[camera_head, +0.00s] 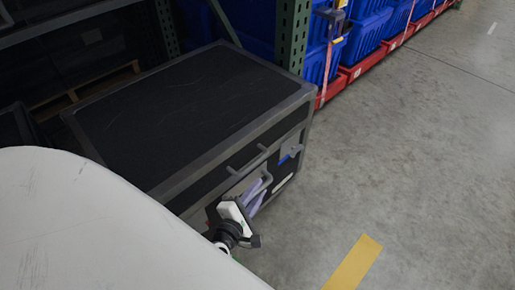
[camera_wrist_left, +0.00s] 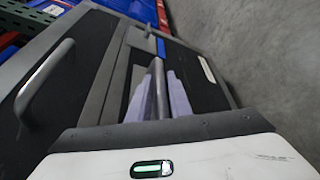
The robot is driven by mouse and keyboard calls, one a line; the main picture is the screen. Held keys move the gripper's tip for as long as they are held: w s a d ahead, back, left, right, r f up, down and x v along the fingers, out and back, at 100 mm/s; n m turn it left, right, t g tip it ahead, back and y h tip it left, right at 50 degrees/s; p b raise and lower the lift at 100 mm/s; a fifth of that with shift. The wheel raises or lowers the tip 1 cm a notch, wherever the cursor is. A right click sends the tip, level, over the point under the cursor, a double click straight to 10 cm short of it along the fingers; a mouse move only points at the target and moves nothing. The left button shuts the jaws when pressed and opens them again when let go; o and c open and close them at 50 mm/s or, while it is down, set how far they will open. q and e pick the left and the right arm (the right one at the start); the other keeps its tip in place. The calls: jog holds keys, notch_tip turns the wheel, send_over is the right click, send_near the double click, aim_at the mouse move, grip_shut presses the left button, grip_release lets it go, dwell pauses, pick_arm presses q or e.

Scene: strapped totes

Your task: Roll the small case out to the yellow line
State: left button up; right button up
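The small case (camera_head: 185,110) is a black box with grey metal edges, standing on the floor by the rack. Its front has an upper grey handle (camera_head: 248,160) and a lower handle (camera_wrist_left: 158,88). My left gripper (camera_head: 253,192) is at the front face, its lavender fingers on both sides of the lower handle. In the left wrist view the fingers (camera_wrist_left: 158,95) lie close against the bar, shut on it. The yellow line (camera_head: 352,263) is a short strip on the floor, apart from the case, at the lower right. My right gripper is out of view.
A green rack post (camera_head: 293,35) stands just behind the case. Blue totes (camera_head: 370,30) on red bases (camera_head: 365,65) line the back. Dark shelving (camera_head: 70,60) is at the left. The concrete floor (camera_head: 420,150) to the right is clear.

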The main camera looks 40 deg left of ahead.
pick_arm(q)
jog(key=shift+o, duration=1.2)
